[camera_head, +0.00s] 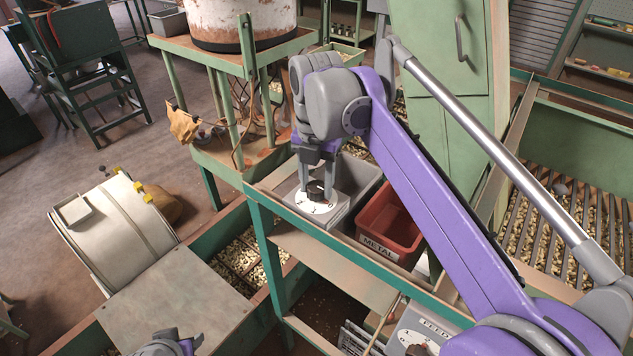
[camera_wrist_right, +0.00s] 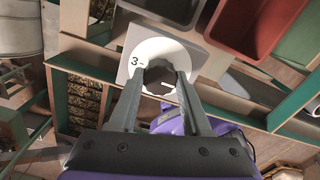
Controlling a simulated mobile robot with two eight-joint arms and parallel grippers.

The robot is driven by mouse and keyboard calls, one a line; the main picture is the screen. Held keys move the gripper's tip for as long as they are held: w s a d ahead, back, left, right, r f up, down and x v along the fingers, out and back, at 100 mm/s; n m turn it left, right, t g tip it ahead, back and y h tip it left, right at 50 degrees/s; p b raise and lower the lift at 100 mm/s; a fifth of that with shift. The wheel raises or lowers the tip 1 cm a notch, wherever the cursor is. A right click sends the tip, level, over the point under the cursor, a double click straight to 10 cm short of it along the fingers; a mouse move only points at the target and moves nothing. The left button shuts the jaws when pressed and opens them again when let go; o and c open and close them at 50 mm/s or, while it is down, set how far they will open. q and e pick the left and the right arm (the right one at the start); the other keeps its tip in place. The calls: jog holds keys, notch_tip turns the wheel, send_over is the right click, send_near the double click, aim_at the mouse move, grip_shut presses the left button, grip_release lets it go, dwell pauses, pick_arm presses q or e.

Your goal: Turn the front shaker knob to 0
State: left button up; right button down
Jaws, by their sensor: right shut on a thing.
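My right gripper (camera_head: 315,192) points down and is shut on a dark knob, with one finger on each side of it. The knob (camera_wrist_right: 160,77) sits in the middle of a white round dial (camera_head: 304,205) on a grey box. In the right wrist view the dial (camera_wrist_right: 141,75) shows a 3 with a tick at its left; the fingers and knob cover other marks. A 0 seems to show at the dial's right in the head view.
A red bin labelled METAL (camera_head: 390,226) stands right of the dial, and a grey bin (camera_head: 357,178) is behind it. Another white dial with a dark knob (camera_head: 414,341) is near the bottom, by a FEED label. Green frame rails (camera_head: 350,262) run along the front.

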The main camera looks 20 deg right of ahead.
aim_at(316, 185)
jog(key=shift+r, duration=0.1)
jog(key=shift+c, duration=1.8)
grip_release()
pick_arm(q)
jog(key=shift+w+r+p, duration=0.4)
jog(key=shift+r, duration=0.25)
pick_arm(e)
notch_tip(316, 185, up, 11)
jog(key=shift+f, duration=0.2)
